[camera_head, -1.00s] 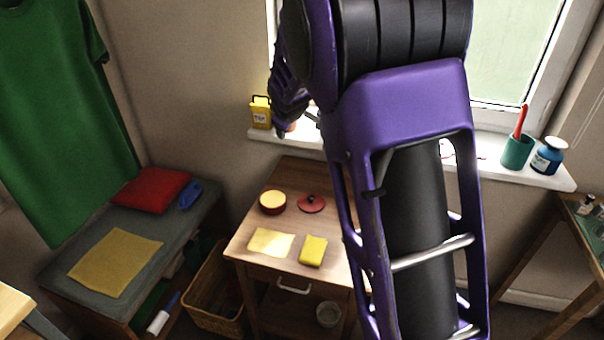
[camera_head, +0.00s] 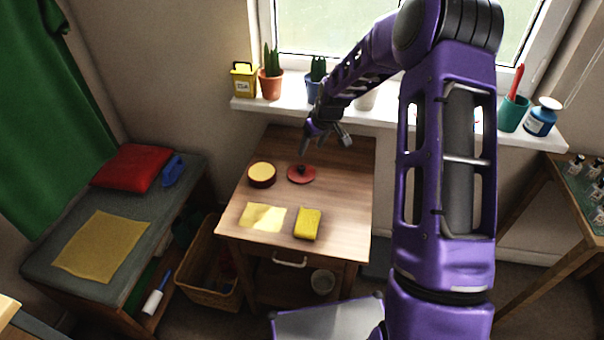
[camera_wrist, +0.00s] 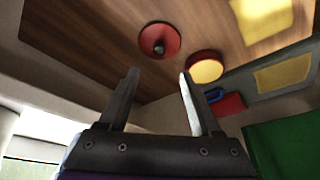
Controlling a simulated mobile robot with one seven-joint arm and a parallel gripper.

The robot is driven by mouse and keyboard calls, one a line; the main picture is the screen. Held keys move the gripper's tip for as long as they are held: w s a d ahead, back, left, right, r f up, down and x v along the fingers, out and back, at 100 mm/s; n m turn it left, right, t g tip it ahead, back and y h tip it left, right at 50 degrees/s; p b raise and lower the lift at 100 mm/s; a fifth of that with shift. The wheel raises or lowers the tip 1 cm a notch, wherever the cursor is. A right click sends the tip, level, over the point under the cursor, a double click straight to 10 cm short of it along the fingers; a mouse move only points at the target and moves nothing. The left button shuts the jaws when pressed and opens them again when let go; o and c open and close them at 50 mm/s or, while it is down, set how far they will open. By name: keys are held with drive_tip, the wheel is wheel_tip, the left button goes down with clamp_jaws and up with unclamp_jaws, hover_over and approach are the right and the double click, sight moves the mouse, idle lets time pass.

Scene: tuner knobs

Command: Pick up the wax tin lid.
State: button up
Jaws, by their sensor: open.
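The wax tin lid (camera_head: 301,174) is a round red disc with a dark knob, lying flat on the small wooden table. My gripper (camera_head: 326,146) is open and empty, above the table, just behind and slightly right of the lid in the head view. It appears apart from the lid.
A yellow cloth (camera_head: 262,217) and a yellow sponge (camera_head: 308,224) lie at the table's front. Potted cacti (camera_head: 271,82) and a yellow tin (camera_head: 244,79) stand on the windowsill behind. The wooden table (camera_head: 345,200) is bare at its right side.

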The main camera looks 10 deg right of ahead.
sight(302, 167)
drive_tip(key=b+x, duration=0.1)
drive_tip(key=x, duration=1.2)
drive_tip(key=shift+w, duration=0.1)
drive_tip(key=shift+d, duration=0.1)
clamp_jaws()
